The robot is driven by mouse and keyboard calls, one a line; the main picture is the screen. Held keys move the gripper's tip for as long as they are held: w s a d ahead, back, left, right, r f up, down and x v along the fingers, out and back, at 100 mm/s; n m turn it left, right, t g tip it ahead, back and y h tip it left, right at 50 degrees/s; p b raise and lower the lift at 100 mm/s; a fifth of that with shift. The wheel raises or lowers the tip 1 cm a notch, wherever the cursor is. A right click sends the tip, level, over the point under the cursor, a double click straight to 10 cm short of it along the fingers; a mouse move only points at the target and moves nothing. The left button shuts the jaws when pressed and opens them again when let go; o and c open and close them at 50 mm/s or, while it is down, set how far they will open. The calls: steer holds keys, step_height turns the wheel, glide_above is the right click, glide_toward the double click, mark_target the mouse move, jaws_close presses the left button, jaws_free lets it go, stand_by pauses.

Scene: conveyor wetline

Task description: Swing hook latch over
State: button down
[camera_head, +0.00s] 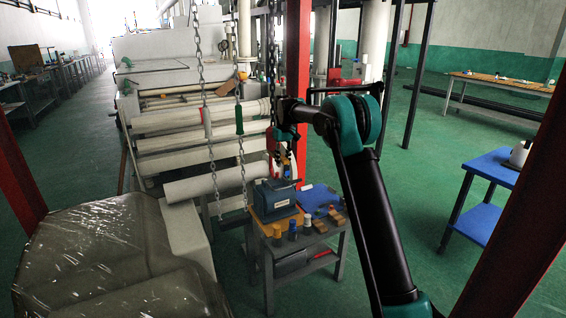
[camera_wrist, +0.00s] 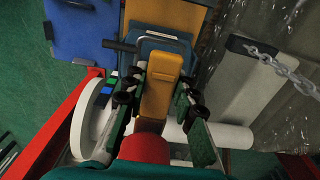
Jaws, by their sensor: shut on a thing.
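In the wrist view, a yellow bar-like piece (camera_wrist: 161,82) lies lengthwise between the green-padded fingers of my gripper (camera_wrist: 160,84). The fingers are shut on its sides. It may be the hook latch, but I cannot make out a hook shape. A red cylinder (camera_wrist: 146,148) sits at its near end. In the head view, my gripper (camera_head: 286,158) points down beside the red post, above the small grey table. The held piece is too small to tell there.
A blue-grey machine (camera_head: 275,199) and several small parts stand on the small table (camera_head: 300,243). Chains (camera_head: 205,110) hang to the left, before pale rollers (camera_head: 205,184). A red post (camera_head: 297,50) is close to my gripper.

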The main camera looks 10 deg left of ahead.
mark_target(283, 158)
stand_by(0.3)
steer(key=c, duration=1.2)
jaws_free()
steer(key=shift+r, duration=0.1)
step_height(283, 158, up, 12)
steer(key=shift+s+d, duration=0.15)
